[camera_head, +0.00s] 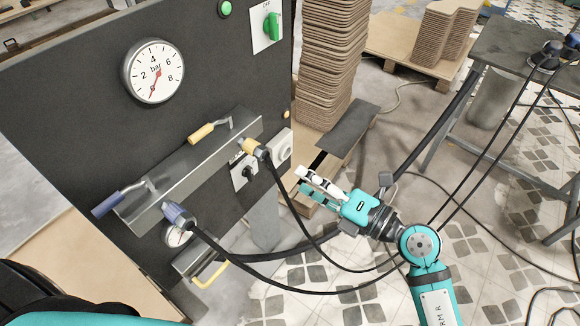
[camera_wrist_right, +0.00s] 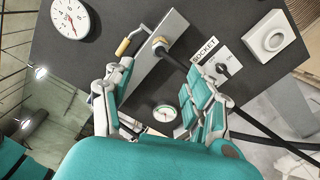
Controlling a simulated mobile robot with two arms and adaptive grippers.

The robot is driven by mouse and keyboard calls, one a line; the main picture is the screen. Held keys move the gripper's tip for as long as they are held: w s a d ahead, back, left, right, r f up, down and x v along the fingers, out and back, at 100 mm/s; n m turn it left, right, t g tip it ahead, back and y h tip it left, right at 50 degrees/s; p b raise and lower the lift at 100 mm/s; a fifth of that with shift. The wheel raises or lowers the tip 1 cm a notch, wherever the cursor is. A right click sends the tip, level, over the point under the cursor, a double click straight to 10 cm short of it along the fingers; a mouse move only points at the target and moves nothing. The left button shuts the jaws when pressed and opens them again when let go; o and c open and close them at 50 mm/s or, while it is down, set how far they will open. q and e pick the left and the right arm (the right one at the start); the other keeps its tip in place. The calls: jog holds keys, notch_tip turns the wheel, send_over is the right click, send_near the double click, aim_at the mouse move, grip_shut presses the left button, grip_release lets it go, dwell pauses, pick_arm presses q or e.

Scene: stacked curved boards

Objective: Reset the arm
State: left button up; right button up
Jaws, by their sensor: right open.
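My right arm comes in from the lower right in the head view. Its gripper (camera_head: 318,190) points left toward the dark panel and is clear of it, with nothing between its fingers. In the right wrist view the two fingers of the right gripper (camera_wrist_right: 155,95) stand apart, and the panel shows between and beyond them. The dark panel (camera_head: 80,85) carries a metal bar (camera_head: 190,168) with a yellow-handled lever (camera_head: 201,133) and a blue-handled lever (camera_head: 120,199). A yellow plug (camera_head: 250,146) and a blue plug (camera_head: 177,213) sit at the bar with black cables. My left gripper is not in view.
A pressure gauge (camera_head: 154,71) and a green switch (camera_head: 271,27) are on the panel. Stacked curved boards (camera_head: 330,60) stand behind it. Black cables (camera_head: 300,290) hang below the gripper. A dark table (camera_head: 505,50) stands right.

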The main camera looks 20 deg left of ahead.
jog(key=shift+s+d, duration=0.25)
jog(key=shift+d, duration=0.4)
